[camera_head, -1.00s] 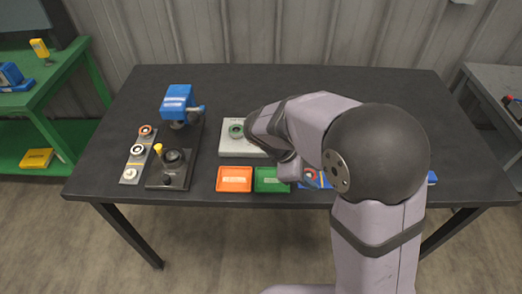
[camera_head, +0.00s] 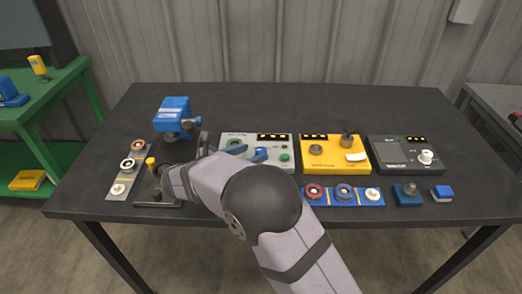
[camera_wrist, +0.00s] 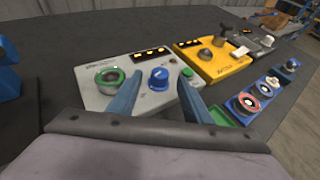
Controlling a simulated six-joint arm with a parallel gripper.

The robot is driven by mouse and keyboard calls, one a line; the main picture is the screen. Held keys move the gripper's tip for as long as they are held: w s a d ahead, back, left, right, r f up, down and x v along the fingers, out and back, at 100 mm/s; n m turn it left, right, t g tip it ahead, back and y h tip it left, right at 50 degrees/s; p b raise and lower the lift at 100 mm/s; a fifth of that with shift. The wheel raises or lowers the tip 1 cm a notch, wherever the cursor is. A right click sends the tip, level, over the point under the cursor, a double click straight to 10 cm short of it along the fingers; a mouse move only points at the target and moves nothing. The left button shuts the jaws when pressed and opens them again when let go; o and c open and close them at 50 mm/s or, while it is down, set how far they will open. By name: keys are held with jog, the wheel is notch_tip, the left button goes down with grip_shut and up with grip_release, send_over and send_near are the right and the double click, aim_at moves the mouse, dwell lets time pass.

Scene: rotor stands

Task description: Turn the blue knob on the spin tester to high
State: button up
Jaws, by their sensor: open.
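The spin tester is a light grey box (camera_head: 283,146) left of the table's centre, and it also shows in the wrist view (camera_wrist: 93,99). Its blue knob (camera_wrist: 159,78) has a pale pointer mark and sits between a green ring (camera_wrist: 109,77) and a green button (camera_wrist: 187,72). In the head view the knob (camera_head: 261,153) is small and close to the finger. My gripper (camera_wrist: 161,84) is open and empty, its blue fingers to either side of the knob in the picture. I cannot tell whether they touch it. My arm hides part of the grey box in the head view.
A yellow box (camera_head: 335,164) and a dark grey box (camera_head: 398,166) stand to the right. In front lies a blue strip with round parts (camera_head: 329,200). A blue-topped press (camera_head: 173,116) stands at the left. The table's back is clear.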

aim_at(261, 149)
jog(key=shift+p+x, duration=0.45)
jog(key=shift+x, duration=2.55)
jog(key=c, duration=1.1)
jog(key=shift+o, duration=0.2)
jog(key=shift+m+g+h+p, duration=0.7)
jog(key=shift+m+h, duration=0.1)
jog(key=shift+m, duration=0.1)
jog(key=shift+w+m+g+h, duration=0.1)
jog(key=shift+m+g+h, duration=0.75)
jog(key=shift+m, duration=0.25)
jog(key=shift+m+g+h, duration=0.25)
jog(key=shift+m+g, duration=0.15)
jog(key=shift+g, duration=0.15)
